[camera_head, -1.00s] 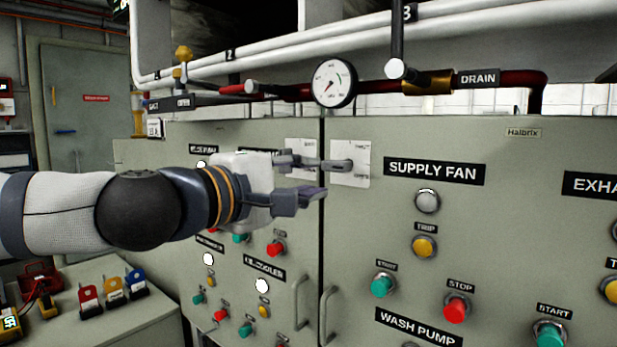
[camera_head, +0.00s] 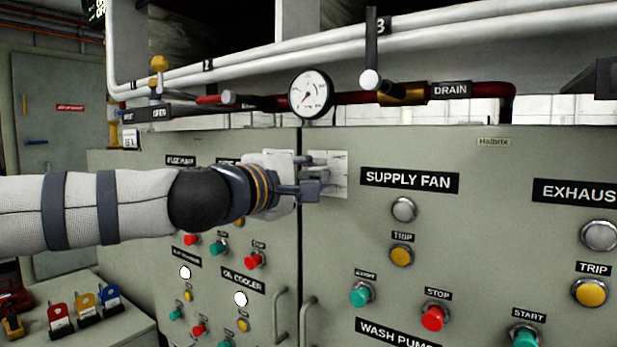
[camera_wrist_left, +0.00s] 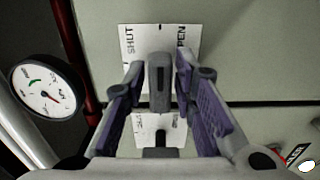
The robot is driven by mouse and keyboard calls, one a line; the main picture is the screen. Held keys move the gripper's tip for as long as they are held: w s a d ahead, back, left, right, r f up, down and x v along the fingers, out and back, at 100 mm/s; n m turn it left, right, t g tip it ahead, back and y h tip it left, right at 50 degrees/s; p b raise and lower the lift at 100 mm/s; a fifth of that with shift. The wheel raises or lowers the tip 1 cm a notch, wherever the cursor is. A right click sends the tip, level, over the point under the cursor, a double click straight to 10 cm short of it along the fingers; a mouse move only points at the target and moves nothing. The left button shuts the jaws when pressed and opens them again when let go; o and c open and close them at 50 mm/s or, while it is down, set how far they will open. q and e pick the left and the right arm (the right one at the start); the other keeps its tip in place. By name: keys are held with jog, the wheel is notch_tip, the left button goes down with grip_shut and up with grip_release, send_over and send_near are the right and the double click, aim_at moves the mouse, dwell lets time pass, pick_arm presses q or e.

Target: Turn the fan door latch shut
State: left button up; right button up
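The fan door latch is a grey handle on a white plate (camera_head: 340,170) at the upper left corner of the supply fan door. In the left wrist view the grey latch handle (camera_wrist_left: 160,82) stands in front of the plate (camera_wrist_left: 135,35), which is marked SHUT on the left and OPEN on the right. My left gripper (camera_head: 314,182) is at the handle. In the left wrist view its fingers (camera_wrist_left: 158,72) are open, one on each side of the handle, with small gaps visible. My right gripper is not in view.
A second white plate with a latch (camera_wrist_left: 158,130) is on the neighbouring door. A pressure gauge (camera_head: 311,94) and red pipe (camera_head: 355,98) run above the cabinet. Door handles (camera_head: 307,320) and several push buttons, including a red one (camera_head: 434,318), stick out below.

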pick_arm(q)
grip_shut()
jog(key=n, duration=0.4)
jog(key=shift+f, duration=0.1)
jog(key=n, duration=1.2)
jog(key=shift+c, duration=0.2)
grip_release()
jog(key=shift+n, duration=0.8)
jog(key=o, duration=0.4)
jog(key=shift+c, duration=0.2)
